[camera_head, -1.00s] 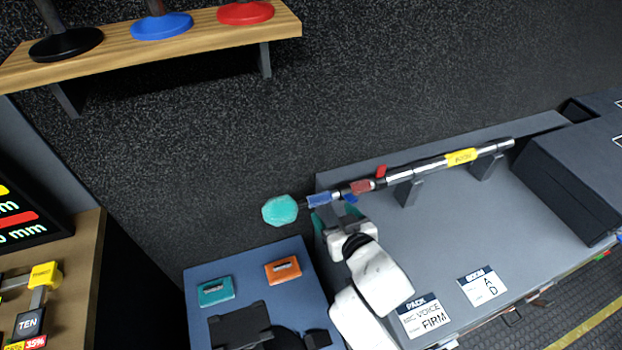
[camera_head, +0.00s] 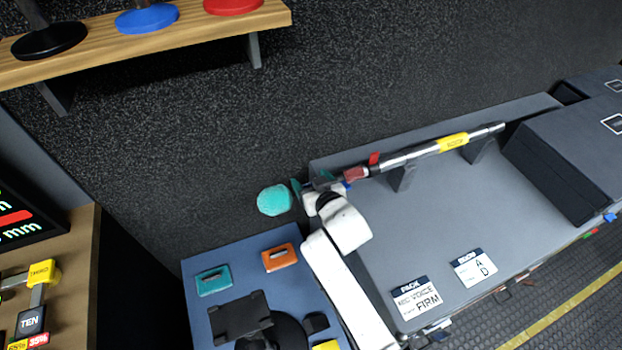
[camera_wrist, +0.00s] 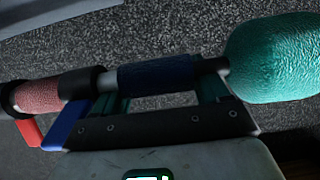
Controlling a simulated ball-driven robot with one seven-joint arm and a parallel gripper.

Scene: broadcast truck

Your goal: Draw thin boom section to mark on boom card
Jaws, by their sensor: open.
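The boom pole lies in cradles on the grey bench. Its silver tube carries a yellow label (camera_head: 453,142), a red grip (camera_head: 356,173) and a red lever (camera_head: 374,158). A teal ball (camera_head: 274,200) forms its left end and shows large in the wrist view (camera_wrist: 275,57). The boom card (camera_head: 474,268) reads "A D".
A dark case (camera_head: 570,150) stands at the bench's right end. A wooden shelf (camera_head: 200,30) with coloured bases hangs upper left. A blue panel (camera_head: 200,313) with teal and orange pieces is below.

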